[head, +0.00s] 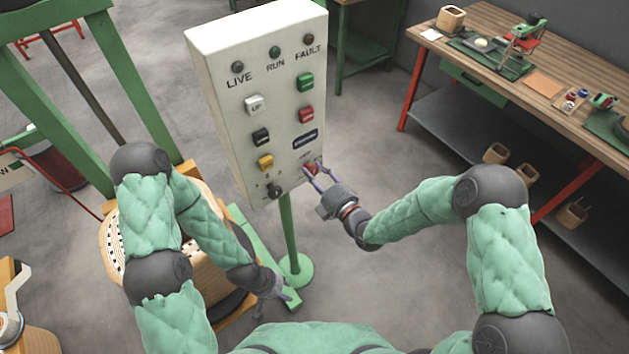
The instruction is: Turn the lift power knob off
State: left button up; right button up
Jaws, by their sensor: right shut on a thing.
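A pale control box (222,75) stands on a green post. Low on its face are a red knob (310,168) at the right and a black knob (273,191) at the left; their small labels are too small to read. My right gripper (315,176) reaches the box from the right, with its fingers shut around the red knob and partly hiding it. My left gripper (282,293) hangs low beside the green post's base, apart from the box; its fingers are too small to judge.
The box also carries white, black, yellow, green and red buttons below the LIVE, RUN and FAULT lamps. A green post base (295,266) stands on the floor. A round coil (112,250) is at the left. A wooden workbench (500,22) with tools stands at the right.

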jog(key=shift+d+f+n+b, duration=0.1)
jog(key=shift+f+n+b, duration=0.1)
jog(key=shift+n+b, duration=0.85)
jog(key=o, duration=1.1)
jog(key=shift+d, duration=0.1)
jog(key=shift+o, duration=0.2)
jog(key=shift+r, duration=0.1)
jog(key=v, duration=1.2)
